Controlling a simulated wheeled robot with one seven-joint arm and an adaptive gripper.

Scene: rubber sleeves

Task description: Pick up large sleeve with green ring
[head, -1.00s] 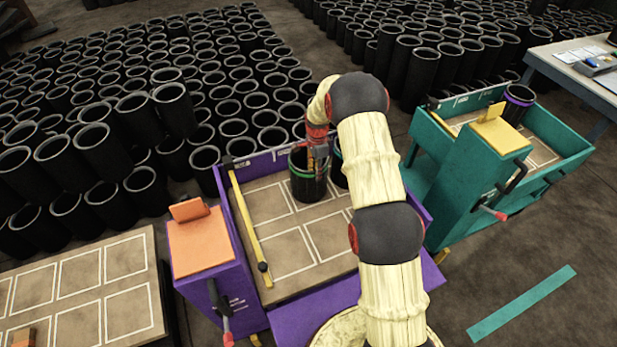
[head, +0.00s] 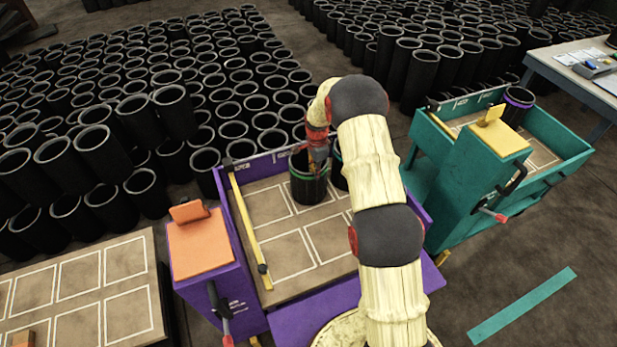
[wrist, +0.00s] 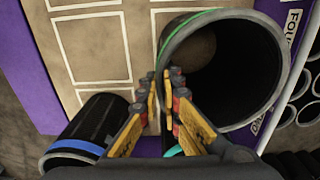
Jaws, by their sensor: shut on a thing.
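The large black sleeve with a green ring (head: 308,188) stands upright on the board of the purple cart, near its back wall. In the wrist view its open mouth and green ring (wrist: 192,22) fill the upper right. My gripper (head: 318,158) is at its rim. In the wrist view the fingers (wrist: 166,80) are shut on the sleeve's wall, one inside and one outside. The finger pads hide the gripped part of the wall. A teal-ringed edge shows between the fingers, mostly hidden.
The purple cart (head: 240,245) has a yellow bar (head: 248,222) on its left side and an orange-topped box (head: 200,245). A teal cart (head: 462,190) stands to the right with a purple-ringed sleeve (head: 517,105). Many black sleeves (head: 225,90) crowd the floor behind.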

